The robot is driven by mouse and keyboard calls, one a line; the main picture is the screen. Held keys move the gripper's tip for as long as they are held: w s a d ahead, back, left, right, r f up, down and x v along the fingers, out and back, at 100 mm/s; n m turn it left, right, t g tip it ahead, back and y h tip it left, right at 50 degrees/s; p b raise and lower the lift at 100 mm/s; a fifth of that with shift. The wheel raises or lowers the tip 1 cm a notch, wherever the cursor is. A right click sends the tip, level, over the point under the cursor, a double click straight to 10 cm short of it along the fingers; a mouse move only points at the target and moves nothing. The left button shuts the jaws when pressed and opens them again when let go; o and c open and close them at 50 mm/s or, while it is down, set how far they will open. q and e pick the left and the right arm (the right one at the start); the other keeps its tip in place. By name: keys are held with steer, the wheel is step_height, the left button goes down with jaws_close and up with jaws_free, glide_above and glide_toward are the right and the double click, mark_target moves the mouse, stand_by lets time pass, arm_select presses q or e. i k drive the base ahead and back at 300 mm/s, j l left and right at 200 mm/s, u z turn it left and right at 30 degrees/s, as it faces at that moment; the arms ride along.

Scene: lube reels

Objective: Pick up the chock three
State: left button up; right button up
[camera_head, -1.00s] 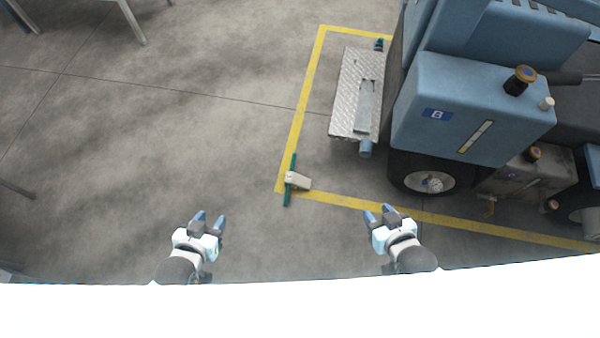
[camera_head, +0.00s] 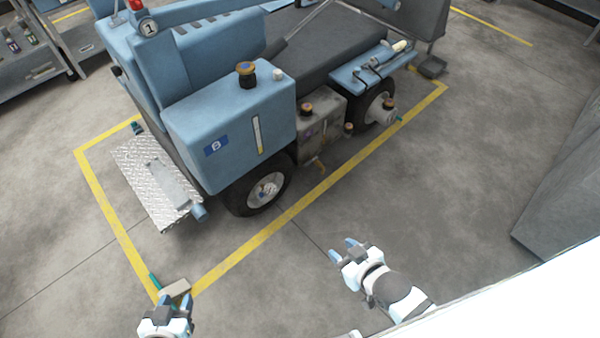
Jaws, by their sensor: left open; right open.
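No readable label marks chock three, so I cannot tell which object it is. A pale block with a teal bar (camera_head: 176,287) lies at the near corner of the yellow floor line. My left gripper (camera_head: 172,301) is open at the bottom left, overlapping the teal bar in the view; contact cannot be told. My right gripper (camera_head: 344,248) is open and empty over bare floor, right of the yellow line and far from the dark block.
The blue vehicle (camera_head: 235,120) stands inside the yellow floor line (camera_head: 300,204), with a metal step plate (camera_head: 145,170) at its left end. A grey cabinet-like body (camera_head: 565,190) stands at the right. Shelving (camera_head: 35,70) is at top left.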

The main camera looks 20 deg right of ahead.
mark_target(176, 290)
steer(key=z, duration=0.15)
steer(key=u, duration=1.45)
steer(key=k, duration=0.4)
steer(key=k+z, duration=0.1)
steer(key=z, duration=0.25)
steer(key=k+z, duration=0.1)
steer(key=z, duration=2.4)
steer(key=k+j, duration=0.1)
steer(key=j, duration=0.2)
steer(key=k+j+z, duration=0.15)
steer(key=j, duration=0.15)
steer(key=k+j, duration=0.1)
steer(key=j, duration=0.2)
steer(key=k+j, duration=0.15)
steer(key=j, duration=0.2)
steer(key=k+j, duration=0.15)
steer(key=j, duration=0.2)
steer(key=k+j, duration=0.15)
steer(key=j, duration=0.2)
steer(key=i+z, duration=0.05)
